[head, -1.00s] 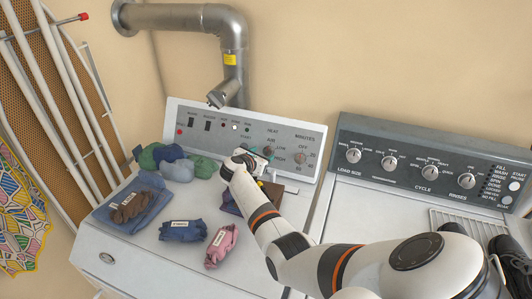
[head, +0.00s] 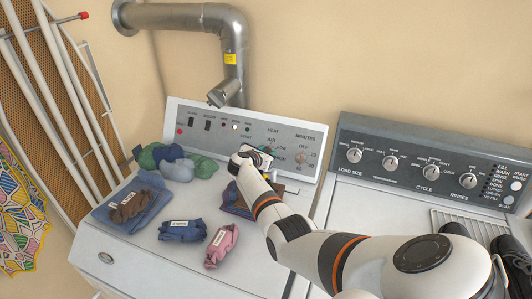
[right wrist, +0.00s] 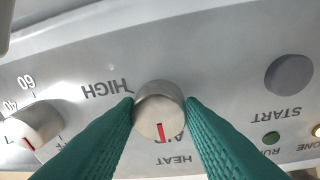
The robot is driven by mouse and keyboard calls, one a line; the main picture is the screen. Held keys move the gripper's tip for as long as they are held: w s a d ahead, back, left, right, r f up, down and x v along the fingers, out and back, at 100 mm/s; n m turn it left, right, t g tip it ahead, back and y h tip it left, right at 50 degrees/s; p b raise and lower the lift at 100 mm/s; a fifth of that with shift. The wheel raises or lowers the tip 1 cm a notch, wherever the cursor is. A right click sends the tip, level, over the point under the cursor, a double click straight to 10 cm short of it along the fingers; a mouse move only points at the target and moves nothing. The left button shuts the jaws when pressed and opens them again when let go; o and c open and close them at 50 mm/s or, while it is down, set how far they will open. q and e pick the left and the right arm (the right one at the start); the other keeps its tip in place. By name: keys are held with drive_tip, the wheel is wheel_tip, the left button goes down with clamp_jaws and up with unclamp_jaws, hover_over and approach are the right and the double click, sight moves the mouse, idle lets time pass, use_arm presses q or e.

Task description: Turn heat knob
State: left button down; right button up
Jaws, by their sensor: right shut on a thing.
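The heat knob (right wrist: 160,108) is a round, light metal dial with a red mark, on the dryer's grey control panel (head: 240,127). In the right wrist view, which shows the panel upside down, the red mark points toward the printed AIR and HEAT labels. My right gripper (right wrist: 160,112) has its two green ribbed fingers on either side of the knob, shut on it. In the head view my right gripper (head: 262,157) is at the panel and hides the knob. My left gripper is not in view.
The minutes knob (right wrist: 35,125) and the start button (right wrist: 289,75) flank the heat knob. Folded clothes, including a pink bundle (head: 221,245) and a blue one (head: 182,231), lie on the dryer top. A washer panel (head: 420,165) stands at the right.

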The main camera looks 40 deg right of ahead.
drive_tip(key=shift+m, duration=0.4)
drive_tip(key=shift+f+m+b, duration=0.1)
drive_tip(key=shift+m+b, duration=0.7)
drive_tip(key=shift+m, duration=0.2)
drive_tip(key=m+b, duration=0.1)
drive_tip(key=m, duration=0.1)
drive_tip(key=shift+m+g, duration=0.4)
drive_tip(key=m+b, duration=0.1)
drive_tip(key=m, duration=0.2)
drive_tip(key=m+y+b, duration=0.1)
drive_tip(key=m+b, duration=0.1)
drive_tip(key=m, duration=0.1)
drive_tip(key=shift+d+m+g, duration=0.1)
drive_tip(key=shift+m+g, duration=0.2)
drive_tip(key=m+y+b, duration=0.1)
drive_tip(key=m, duration=0.5)
drive_tip(key=shift+b, duration=0.4)
drive_tip(key=m+y+b, duration=0.1)
drive_tip(key=m, duration=0.4)
drive_tip(key=shift+r, duration=0.2)
drive_tip(key=shift+m, duration=0.4)
